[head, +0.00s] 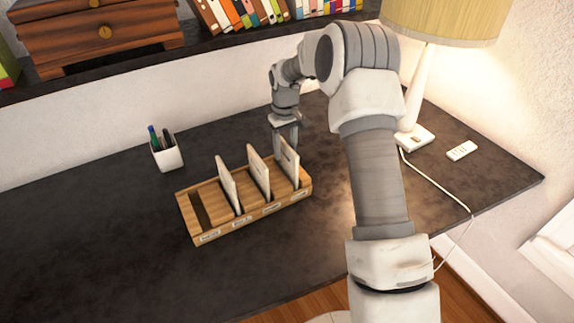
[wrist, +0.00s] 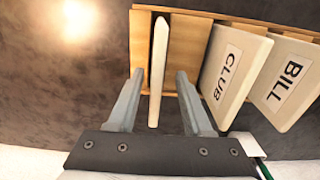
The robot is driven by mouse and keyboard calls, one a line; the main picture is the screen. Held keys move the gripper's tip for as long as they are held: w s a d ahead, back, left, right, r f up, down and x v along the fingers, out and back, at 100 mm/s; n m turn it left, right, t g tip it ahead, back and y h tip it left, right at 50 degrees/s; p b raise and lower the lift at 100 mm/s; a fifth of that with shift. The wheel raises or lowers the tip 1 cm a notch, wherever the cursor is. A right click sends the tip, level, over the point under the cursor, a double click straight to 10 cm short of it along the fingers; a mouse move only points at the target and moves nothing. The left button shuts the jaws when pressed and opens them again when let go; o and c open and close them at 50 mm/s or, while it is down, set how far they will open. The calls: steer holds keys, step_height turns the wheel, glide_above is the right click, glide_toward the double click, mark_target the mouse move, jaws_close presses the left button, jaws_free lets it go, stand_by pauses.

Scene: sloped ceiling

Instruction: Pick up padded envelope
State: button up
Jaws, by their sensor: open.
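Three pale, flat envelope-like pieces stand in a wooden slotted sorter (head: 186,212) on the dark desk. In the wrist view, two lean and carry labels, "CLUB" (wrist: 228,85) and "BILL" (wrist: 294,78). The third piece (wrist: 157,90) is seen edge-on, so its label is hidden; it is the rightmost one (head: 290,165) in the head view. I cannot tell from the labels which is the padded envelope. My gripper (head: 286,147) is open over the sorter's right end. In the wrist view its fingers (wrist: 161,76) lie on either side of the edge-on piece, with gaps showing.
A white pen cup (head: 167,154) stands behind the sorter. A lamp (head: 415,135) with a trailing cord and a small white device (head: 462,150) are at the right. A shelf with books (head: 240,12) and a wooden drawer box (head: 95,32) runs above. The desk's left is clear.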

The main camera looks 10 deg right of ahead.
mark_target(287, 162)
steer(key=f, duration=0.5)
steer(key=shift+d+f, duration=0.25)
steer(key=shift+f, duration=0.1)
jaws_close()
